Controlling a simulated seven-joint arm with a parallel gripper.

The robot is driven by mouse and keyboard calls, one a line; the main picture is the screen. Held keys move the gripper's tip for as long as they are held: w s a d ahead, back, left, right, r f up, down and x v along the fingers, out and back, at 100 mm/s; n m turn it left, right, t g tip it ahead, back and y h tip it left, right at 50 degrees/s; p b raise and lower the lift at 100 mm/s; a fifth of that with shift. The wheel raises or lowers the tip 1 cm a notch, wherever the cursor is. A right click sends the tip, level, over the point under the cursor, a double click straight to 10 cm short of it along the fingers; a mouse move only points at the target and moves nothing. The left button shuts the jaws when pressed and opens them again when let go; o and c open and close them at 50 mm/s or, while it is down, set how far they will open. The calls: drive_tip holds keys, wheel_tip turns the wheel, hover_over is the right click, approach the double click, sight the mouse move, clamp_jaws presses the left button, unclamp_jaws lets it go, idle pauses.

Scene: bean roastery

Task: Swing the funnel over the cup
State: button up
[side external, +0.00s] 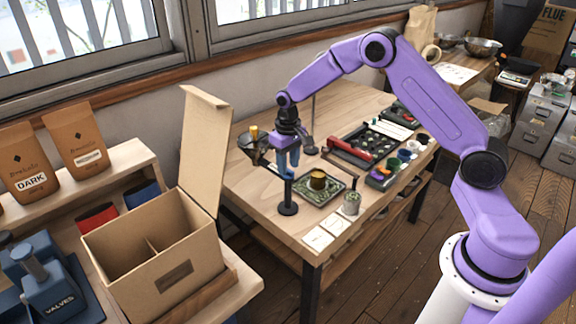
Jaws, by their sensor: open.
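My gripper (287,170) has blue fingers pointing down and is open. It is over the post of a dark stand (288,209), whose round base is on the wooden table. A dark funnel (250,146) is out to the left of my gripper, near the table's left edge, with a brass-coloured piece above it. Its link to the stand is mostly hidden by my fingers. A brass-coloured cup (318,180) stands on a green-patterned square tray (306,195), to the right of the stand. The funnel is not above the cup. I cannot tell whether a finger touches the stand.
A small pale pot (351,203) and white cards (326,233) are near the table's front edge. A black tray (372,141) with a red bar and several small coloured cups lie to the right. An open cardboard box (155,260) with a raised lid stands left of the table.

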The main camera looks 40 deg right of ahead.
drive_tip(key=shift+f, duration=0.6)
clamp_jaws()
